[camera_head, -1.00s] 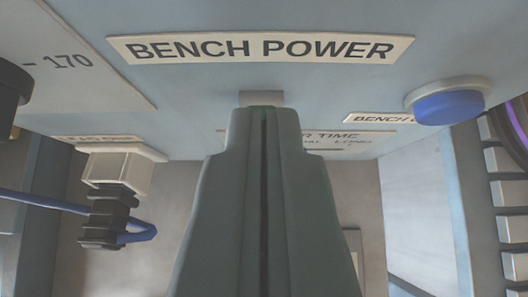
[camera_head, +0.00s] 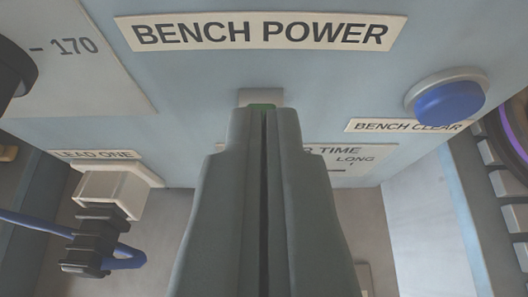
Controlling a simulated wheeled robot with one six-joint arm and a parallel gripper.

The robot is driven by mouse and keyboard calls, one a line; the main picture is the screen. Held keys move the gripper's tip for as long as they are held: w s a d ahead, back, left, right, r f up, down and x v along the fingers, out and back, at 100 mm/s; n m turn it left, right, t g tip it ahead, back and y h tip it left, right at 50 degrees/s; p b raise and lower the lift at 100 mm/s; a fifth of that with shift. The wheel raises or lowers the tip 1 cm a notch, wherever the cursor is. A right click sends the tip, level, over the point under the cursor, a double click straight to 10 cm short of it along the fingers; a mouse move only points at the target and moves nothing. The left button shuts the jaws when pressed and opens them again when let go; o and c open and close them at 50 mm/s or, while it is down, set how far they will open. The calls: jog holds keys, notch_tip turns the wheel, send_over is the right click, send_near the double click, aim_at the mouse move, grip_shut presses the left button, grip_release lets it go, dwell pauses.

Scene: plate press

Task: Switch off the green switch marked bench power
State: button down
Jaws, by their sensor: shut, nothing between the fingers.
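The label reading BENCH POWER (camera_head: 262,33) is on the pale blue panel at the top of the view. Below it a grey switch housing (camera_head: 247,96) shows with a thin strip of the green switch (camera_head: 263,106) just above my fingertips. My gripper (camera_head: 264,112) is shut and empty, its tips pointing at the switch and overlapping its lower part in the picture. The rest of the switch is hidden behind the fingers. I cannot tell whether the tips touch it or which way it is set.
A blue button (camera_head: 449,102) marked BENCH CLEAR sits right. A black knob (camera_head: 12,72) is at the left edge by a dial plate. Lower left, a black plug (camera_head: 94,240) with a blue cable sits in the LEAD ONE socket (camera_head: 112,190). A partly hidden TIME label is right of my gripper.

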jog(key=f+t, duration=0.1)
jog(key=s+f+t, duration=0.1)
jog(key=f+t, duration=0.1)
jog(key=shift+s, duration=0.1)
dwell(0.8)
jog(key=shift+s, duration=0.15)
